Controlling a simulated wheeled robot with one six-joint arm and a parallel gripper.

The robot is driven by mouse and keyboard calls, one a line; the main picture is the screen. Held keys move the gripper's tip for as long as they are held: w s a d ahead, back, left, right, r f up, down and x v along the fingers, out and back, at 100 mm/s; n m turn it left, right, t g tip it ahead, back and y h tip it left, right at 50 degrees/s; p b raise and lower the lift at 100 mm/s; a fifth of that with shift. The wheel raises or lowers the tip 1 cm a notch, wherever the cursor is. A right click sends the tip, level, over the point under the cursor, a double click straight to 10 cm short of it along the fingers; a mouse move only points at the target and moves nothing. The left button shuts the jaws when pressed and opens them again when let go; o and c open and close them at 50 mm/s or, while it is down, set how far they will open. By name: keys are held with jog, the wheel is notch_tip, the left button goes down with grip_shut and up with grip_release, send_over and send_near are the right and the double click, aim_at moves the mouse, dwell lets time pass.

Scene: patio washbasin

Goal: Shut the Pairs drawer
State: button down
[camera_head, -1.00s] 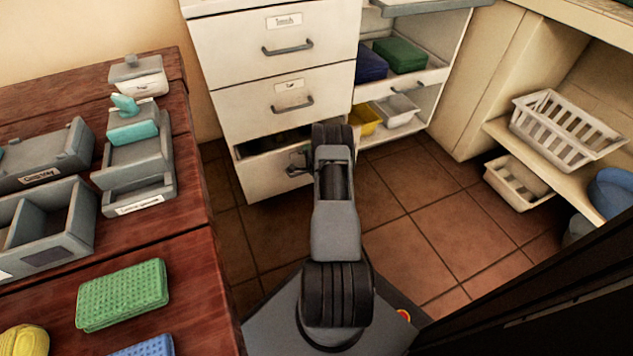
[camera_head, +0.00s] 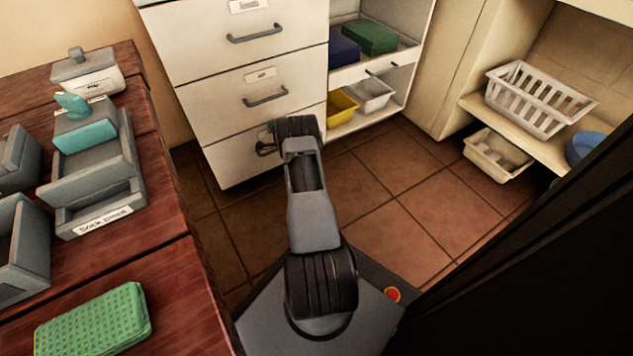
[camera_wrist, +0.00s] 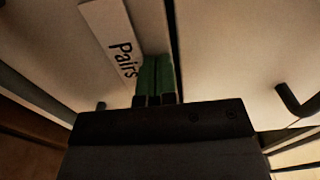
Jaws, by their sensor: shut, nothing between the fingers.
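The Pairs drawer (camera_head: 226,161) is the bottom drawer of the white cabinet in the head view. Its front looks flush with the drawer fronts above, and no open inside shows. In the wrist view its front (camera_wrist: 60,50) fills the left side, with the "Pairs" label (camera_wrist: 112,40) beside my fingers. A dark seam runs along its edge. My gripper (camera_wrist: 155,70) is shut and empty, with its green fingertips at the drawer front next to the label. Whether they touch it I cannot tell for sure. In the head view my arm hides most of the gripper and part of the drawer.
Two upper drawers (camera_head: 246,88) look shut. Open shelves to the right hold a green box (camera_head: 370,37), a yellow bin (camera_head: 342,106) and a white bin (camera_head: 371,94). A red wooden table (camera_head: 165,260) with grey trays stands close on the left. Tiled floor (camera_head: 390,180) is clear at right.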

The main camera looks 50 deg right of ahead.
jog(key=shift+w+d+r, duration=0.1)
jog(key=shift+w+r, duration=0.15)
jog(key=shift+r, duration=0.1)
jog(key=p+v, duration=0.6)
jog(key=v, duration=0.8)
jog(key=shift+s+f, duration=0.25)
jog(key=shift+f, duration=0.1)
jog(key=shift+a, duration=0.2)
